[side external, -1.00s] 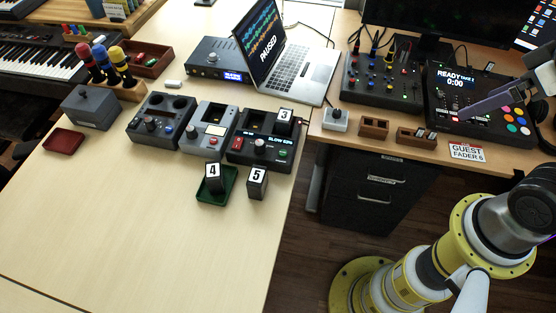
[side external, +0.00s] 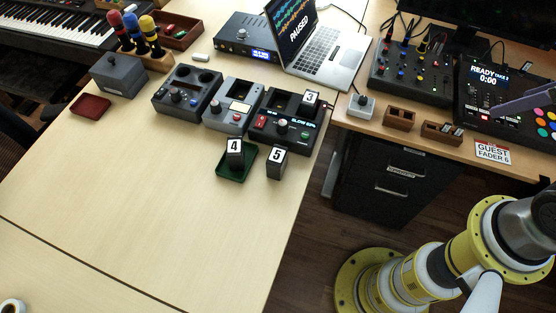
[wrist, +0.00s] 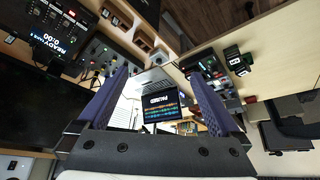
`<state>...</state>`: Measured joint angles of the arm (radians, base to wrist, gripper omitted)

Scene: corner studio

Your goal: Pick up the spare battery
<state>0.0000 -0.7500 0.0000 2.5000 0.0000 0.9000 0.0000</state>
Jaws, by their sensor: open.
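Several black battery-like blocks with white number labels show in the side view. Block 4 (side external: 235,149) stands in a green tray (side external: 236,176). Block 5 (side external: 277,161) stands on the bare table just right of that tray. Block 3 (side external: 310,101) sits in the back right of a black charger-like unit (side external: 290,127) with a lit display. No label says which is the spare. My gripper (wrist: 160,78) is open and empty in the wrist view, its purple fingers wide apart. In the side view only a purple finger (side external: 525,102) shows, over the right-hand console, far from the blocks.
A laptop (side external: 328,58) stands behind the units. Two grey units (side external: 187,92) stand left of the charger. A red tray (side external: 90,106) and a grey box (side external: 119,75) are at left.

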